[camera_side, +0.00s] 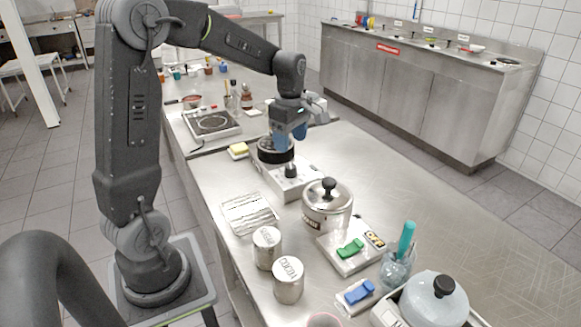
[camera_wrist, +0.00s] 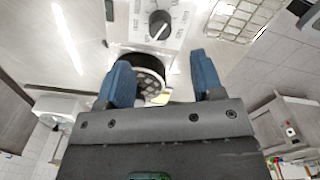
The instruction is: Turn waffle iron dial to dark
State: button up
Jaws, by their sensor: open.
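The waffle iron (camera_side: 275,178) is a pale box with a round black plate section at its far end. Its black dial (camera_side: 291,171) stands up from the near end. In the wrist view the dial (camera_wrist: 159,25) sits on a white panel with printed marks around it; the marks are too small to read. A pale pointer line on the knob seems to slant to the lower left there. My gripper (camera_wrist: 160,65) is open and empty, with blue fingers apart. In the side view my gripper (camera_side: 290,136) hangs over the black plate section, behind the dial and not touching it.
A wire rack (camera_side: 249,214) lies left of the waffle iron, and a lidded pot (camera_side: 327,205) stands close in front at the right. A yellow sponge (camera_side: 238,150) and a hot plate (camera_side: 211,123) lie behind. Two canisters (camera_side: 288,279) stand in front.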

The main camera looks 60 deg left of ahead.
aim_at(290, 166)
notch_tip(290, 166, down, 9)
jog(key=shift+r, duration=0.2)
jog(key=shift+c, duration=0.4)
jog(key=c, duration=0.8)
jog(key=shift+c, duration=0.2)
